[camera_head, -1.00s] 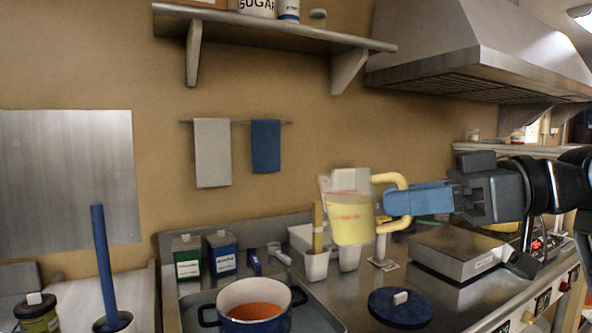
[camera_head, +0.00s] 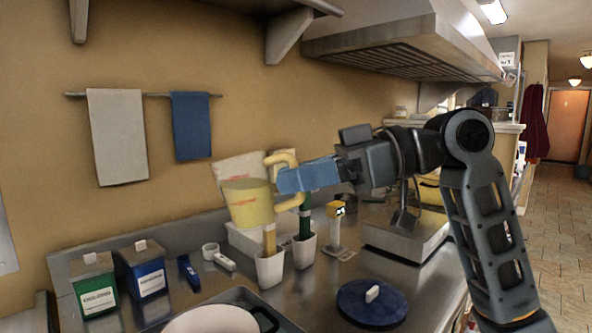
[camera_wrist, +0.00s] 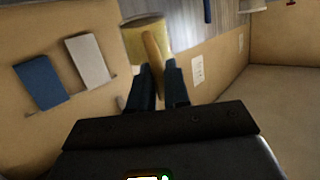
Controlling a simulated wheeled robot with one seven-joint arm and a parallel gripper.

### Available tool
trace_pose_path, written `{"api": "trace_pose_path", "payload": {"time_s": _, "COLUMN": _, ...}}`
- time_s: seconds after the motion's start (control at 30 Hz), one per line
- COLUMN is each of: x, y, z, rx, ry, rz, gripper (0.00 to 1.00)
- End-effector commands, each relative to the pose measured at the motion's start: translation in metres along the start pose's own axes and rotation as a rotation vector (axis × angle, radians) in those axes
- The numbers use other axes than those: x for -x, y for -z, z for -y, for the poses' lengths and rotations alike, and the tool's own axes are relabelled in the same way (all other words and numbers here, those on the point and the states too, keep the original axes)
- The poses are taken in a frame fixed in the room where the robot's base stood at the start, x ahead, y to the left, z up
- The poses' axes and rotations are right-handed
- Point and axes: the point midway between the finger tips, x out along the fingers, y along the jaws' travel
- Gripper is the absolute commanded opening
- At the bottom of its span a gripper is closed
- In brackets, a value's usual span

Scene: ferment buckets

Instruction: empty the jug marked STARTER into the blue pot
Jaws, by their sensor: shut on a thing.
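My gripper (camera_head: 284,182) is shut on the yellow handle of a clear jug (camera_head: 247,205) holding yellow liquid. It holds the jug in the air, nearly upright, above the back of the counter. No STARTER mark can be read on it. In the wrist view the jug (camera_wrist: 138,36) is beyond my fingers, with its handle between them.
A green canister (camera_head: 95,286) and a blue canister (camera_head: 143,268) stand at the left. White cups (camera_head: 270,269) with upright handles stand below the jug. A dark blue lid (camera_head: 372,302) lies at front right. A steel scale-like box (camera_head: 405,237) is under my arm.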

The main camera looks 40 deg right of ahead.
Motion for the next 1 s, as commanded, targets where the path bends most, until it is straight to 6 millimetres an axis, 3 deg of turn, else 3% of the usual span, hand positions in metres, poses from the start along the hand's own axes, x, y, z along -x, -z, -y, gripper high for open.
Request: {"api": "trace_pose_path", "payload": {"time_s": 1.0, "x": -0.021, "y": -0.092, "z": -0.004, "rx": -0.030, "ry": 0.000, "rz": 0.149, "gripper": 0.00}}
